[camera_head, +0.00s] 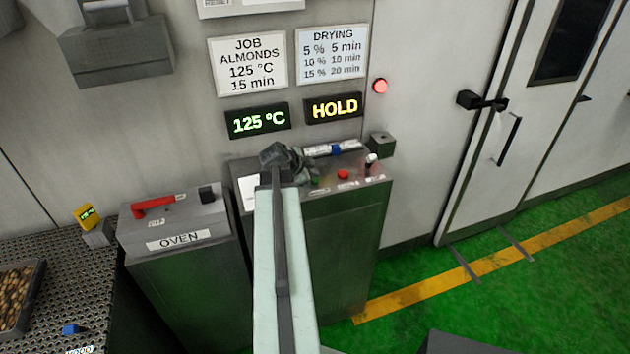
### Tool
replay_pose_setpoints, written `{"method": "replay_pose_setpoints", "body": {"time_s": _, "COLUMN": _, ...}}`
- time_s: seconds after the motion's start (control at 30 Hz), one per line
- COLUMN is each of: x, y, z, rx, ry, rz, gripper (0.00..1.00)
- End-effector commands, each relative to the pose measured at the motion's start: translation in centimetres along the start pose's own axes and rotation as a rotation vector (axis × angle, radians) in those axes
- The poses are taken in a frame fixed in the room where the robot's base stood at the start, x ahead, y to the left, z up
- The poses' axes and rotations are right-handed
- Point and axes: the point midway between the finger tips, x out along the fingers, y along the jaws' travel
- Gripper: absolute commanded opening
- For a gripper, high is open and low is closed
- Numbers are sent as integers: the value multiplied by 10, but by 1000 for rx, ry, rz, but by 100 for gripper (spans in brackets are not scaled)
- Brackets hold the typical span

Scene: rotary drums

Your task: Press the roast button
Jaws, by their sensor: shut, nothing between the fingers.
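The metal control console (345,215) stands in the middle against the wall. My gripper (304,166) is over the left part of its top, with the arm reaching up from the bottom of the picture. The gripper looks shut and empty. A small green button (315,182) shows just beside and below the fingers; I cannot tell whether they touch it. A red button (343,174) sits to its right. No label naming the roast button is readable, and my gripper and arm hide part of the console top.
Green floor is open at right.

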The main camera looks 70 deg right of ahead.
Motion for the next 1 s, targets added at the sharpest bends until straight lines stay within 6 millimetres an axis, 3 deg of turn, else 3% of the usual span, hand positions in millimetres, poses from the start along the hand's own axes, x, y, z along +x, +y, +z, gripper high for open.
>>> {"method": "replay_pose_setpoints", "body": {"time_s": 1.0, "x": 7, "y": 5, "z": 5, "rx": 1, "ry": 0, "rz": 1, "gripper": 0}}
